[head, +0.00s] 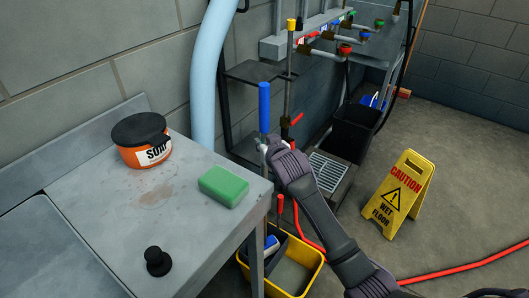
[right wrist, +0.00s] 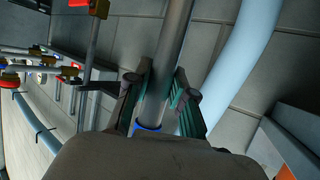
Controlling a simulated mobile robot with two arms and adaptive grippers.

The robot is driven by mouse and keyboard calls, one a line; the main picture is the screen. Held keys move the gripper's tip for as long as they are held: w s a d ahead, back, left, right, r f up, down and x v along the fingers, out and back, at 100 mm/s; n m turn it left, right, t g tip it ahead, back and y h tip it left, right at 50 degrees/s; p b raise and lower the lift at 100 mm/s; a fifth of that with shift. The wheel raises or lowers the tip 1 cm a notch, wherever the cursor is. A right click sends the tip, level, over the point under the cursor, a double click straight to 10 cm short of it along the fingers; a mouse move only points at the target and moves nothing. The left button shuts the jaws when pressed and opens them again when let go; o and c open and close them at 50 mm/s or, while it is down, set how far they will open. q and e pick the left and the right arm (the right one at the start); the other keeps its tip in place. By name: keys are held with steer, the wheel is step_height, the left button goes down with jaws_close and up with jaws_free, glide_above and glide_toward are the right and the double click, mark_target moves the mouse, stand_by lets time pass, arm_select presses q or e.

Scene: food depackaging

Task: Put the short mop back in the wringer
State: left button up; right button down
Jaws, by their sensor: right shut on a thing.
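The short mop has a blue grip (head: 264,108) and a grey pole. It stands about upright behind the table's far right corner. My right gripper (head: 267,147) is shut around the pole, just below the blue grip. In the right wrist view the grey pole (right wrist: 167,70) runs between the two fingers (right wrist: 160,95). The mop's lower end is hidden by the table. A yellow bucket (head: 316,272) stands on the floor below, partly hidden by the table and my arm. A dark wringer (head: 286,243) sits at its back. My left gripper is not in view.
The metal table (head: 95,235) holds an orange tub (head: 150,151), a green sponge (head: 223,186) and a black knob (head: 158,262). A yellow wet-floor sign (head: 401,190) stands right. A red hose (head: 470,265) crosses the floor. A pale blue pipe (head: 209,75) runs along the wall.

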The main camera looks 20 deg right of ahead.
steer(key=shift+f, duration=1.55)
steer(key=c, duration=1.4)
jaws_free()
steer(key=shift+f, duration=0.3)
steer(key=o, duration=0.4)
steer(key=shift+r, duration=0.1)
steer(key=v, duration=1.2)
steer(key=shift+r+p, duration=0.15)
steer(key=shift+p, duration=0.2)
